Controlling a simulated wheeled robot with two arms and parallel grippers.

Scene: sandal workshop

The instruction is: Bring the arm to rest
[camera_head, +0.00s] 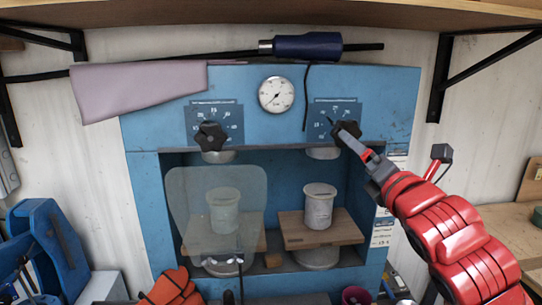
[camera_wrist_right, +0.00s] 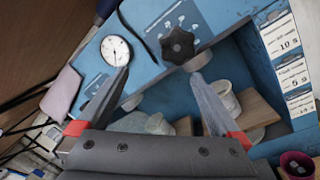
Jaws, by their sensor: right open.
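My right arm (camera_head: 445,225) reaches in from the lower right in the head view. Its gripper (camera_head: 350,140) is at the black right knob (camera_head: 347,132) on the blue press (camera_head: 400,100). In the right wrist view my right gripper (camera_wrist_right: 158,72) has its two fingers spread wide with nothing held between them. The same black knob (camera_wrist_right: 178,45) shows beyond the fingertips, towards the right finger. I cannot tell whether a finger touches it. My left gripper does not show.
A round gauge (camera_head: 276,95) sits between the right knob and the left knob (camera_head: 211,136). Pale cups (camera_head: 319,206) stand on wooden blocks in the press; a clear shield (camera_head: 190,185) covers the left one. A shelf (camera_head: 270,13) overhangs the press, with a dark-blue tool (camera_head: 307,46) below it.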

